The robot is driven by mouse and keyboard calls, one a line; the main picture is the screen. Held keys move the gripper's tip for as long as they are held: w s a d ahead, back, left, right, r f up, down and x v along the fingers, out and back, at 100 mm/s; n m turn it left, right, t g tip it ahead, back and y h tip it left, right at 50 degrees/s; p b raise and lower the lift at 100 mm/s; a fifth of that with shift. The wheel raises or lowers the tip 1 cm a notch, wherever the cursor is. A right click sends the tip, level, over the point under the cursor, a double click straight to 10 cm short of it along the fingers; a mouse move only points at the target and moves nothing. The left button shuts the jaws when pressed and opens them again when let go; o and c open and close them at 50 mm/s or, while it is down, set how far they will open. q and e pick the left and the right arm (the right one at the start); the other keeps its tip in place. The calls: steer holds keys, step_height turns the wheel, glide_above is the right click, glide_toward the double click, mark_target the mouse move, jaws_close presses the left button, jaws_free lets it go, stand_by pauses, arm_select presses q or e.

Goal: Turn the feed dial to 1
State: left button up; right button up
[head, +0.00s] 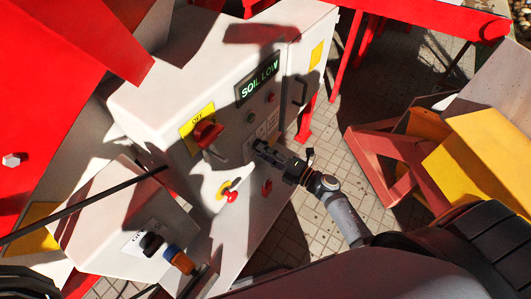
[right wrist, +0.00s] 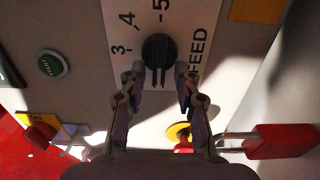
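The feed dial is a black round knob (right wrist: 158,52) with a raised grip bar, on a white scale plate (right wrist: 119,22) marked FEED. The numbers 3, 4 and 5 show, with 5 above the knob in the right wrist view. The 1 is not visible, and I cannot tell which end of the bar is the pointer. My right gripper (right wrist: 162,78) is open, its fingers apart on either side of the bar's lower end, with no clear contact. In the head view my right gripper (head: 262,151) is at the cabinet front and hides the knob. My left gripper does not show.
The white cabinet (head: 150,100) carries a lit SOIL LOW display (head: 259,82), a red rotary switch (head: 207,133), a yellow-ringed red button (head: 228,191) and a green button (right wrist: 53,64). A red padlock (right wrist: 285,141) hangs near my right gripper. A yellow crate (head: 475,155) stands at right.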

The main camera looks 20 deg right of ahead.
steer(key=v, duration=1.2)
steer(key=shift+d, duration=0.1)
steer(key=w+d+f+m+h+p, duration=0.1)
steer(key=d+f+m+h, duration=0.45)
steer(key=f, duration=0.25)
steer(key=s+d+f+m+g+h+p, duration=0.1)
steer(key=s+d+f+m+h, duration=0.1)
steer(key=s+d+f+m, duration=0.3)
steer(key=s+f+m+g+h, duration=0.1)
steer(key=f+m+g+h, duration=0.15)
steer(key=f, duration=0.55)
steer(key=s+d+f+m+g+h+p, duration=0.1)
steer(key=s+d+f+m+h, duration=0.1)
steer(key=s+d+f+m, duration=0.3)
steer(key=s+a+f+m+g, duration=0.3)
steer(key=s+f, duration=0.3)
steer(key=s, duration=0.3)
steer(key=s+a+f+m+g+p, duration=0.1)
steer(key=s+a+f+m+g, duration=0.3)
steer(key=s, duration=0.6)
step_height(320, 180, down, 4)
steer(key=a+g, duration=0.1)
steer(key=a, duration=0.1)
steer(key=shift+s+a+r, duration=0.2)
steer(key=shift+a+r, duration=0.05)
steer(key=shift+a, duration=0.05)
